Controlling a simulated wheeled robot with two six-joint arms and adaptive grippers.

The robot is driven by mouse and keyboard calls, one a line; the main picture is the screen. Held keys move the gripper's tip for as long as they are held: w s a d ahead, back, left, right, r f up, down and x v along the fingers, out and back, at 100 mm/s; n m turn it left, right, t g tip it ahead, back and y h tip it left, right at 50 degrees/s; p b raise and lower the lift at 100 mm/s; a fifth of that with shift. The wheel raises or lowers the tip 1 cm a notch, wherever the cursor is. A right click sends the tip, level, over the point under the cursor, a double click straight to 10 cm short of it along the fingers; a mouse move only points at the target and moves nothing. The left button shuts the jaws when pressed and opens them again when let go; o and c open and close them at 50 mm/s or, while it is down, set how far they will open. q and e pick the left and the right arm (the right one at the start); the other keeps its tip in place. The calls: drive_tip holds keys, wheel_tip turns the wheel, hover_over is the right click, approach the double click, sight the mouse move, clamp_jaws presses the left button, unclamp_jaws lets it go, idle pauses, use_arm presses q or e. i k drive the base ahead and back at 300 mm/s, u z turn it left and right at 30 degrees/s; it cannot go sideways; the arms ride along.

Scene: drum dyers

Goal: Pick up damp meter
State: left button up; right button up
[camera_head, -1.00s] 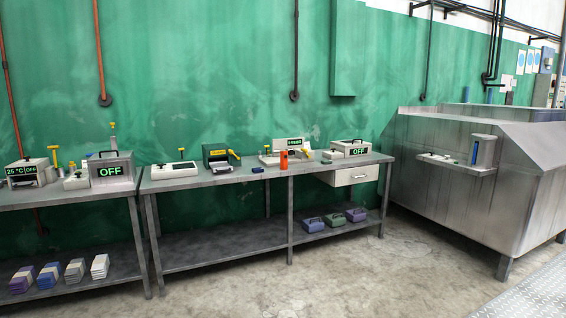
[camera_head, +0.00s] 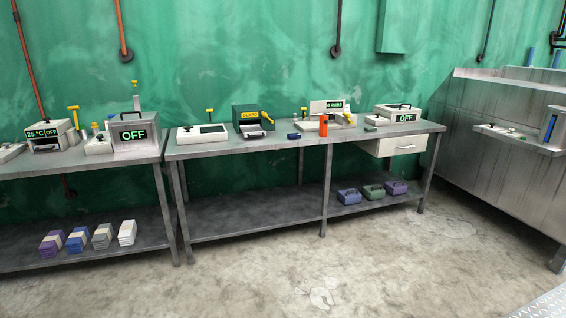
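No label marks a damp meter, and I cannot tell for sure which thing it is. A small upright orange device (camera_head: 323,129) stands near the front edge of the right workbench (camera_head: 226,146). A small dark blue item (camera_head: 294,136) lies just left of it on the bench top. Both are too small to make out in detail. Neither of my grippers is in view.
A metal tank (camera_head: 495,135) stands at right. The concrete floor in front is clear.

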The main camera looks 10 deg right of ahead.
sight(323, 129)
drive_tip(key=z, duration=0.75)
drive_tip(key=i, duration=2.35)
drive_tip(key=z, duration=0.3)
drive_tip(key=i, duration=2.2)
drive_tip(key=u, duration=0.2)
